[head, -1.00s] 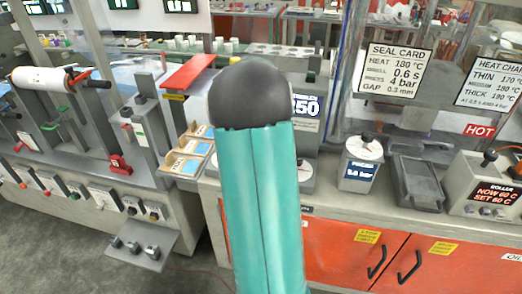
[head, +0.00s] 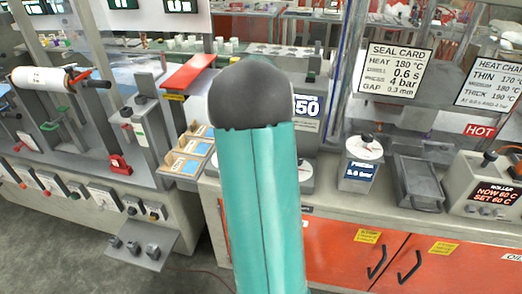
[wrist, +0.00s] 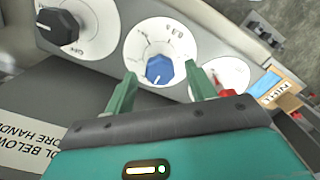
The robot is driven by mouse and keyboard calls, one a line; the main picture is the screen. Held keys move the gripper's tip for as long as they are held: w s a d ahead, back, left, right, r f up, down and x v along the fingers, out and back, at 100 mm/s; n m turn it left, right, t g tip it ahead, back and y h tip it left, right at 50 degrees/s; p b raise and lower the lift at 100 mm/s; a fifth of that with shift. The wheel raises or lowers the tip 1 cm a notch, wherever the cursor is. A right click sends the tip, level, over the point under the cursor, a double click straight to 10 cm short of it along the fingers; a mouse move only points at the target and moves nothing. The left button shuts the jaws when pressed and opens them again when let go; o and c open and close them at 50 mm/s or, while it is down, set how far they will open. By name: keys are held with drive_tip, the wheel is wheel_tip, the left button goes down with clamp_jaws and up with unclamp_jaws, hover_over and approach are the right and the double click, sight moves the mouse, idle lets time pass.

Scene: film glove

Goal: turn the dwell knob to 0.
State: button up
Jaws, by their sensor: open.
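In the wrist view, a blue knob (wrist: 159,69) sits on a round white dial (wrist: 147,38) with printed marks, on a pale panel. I cannot read a dwell label there, and the pointer's exact setting is unclear. My gripper (wrist: 160,76) is open, its two green fingers apart on either side of the blue knob. I cannot tell whether either finger touches it. In the head view my arm hides the gripper and the dials.
In the wrist view, a black knob (wrist: 60,26) on another dial lies left, and a red knob (wrist: 222,88) on a third dial lies right, near my finger.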

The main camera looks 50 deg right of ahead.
wheel_tip(320, 180, up, 13)
idle(0.3)
idle(0.5)
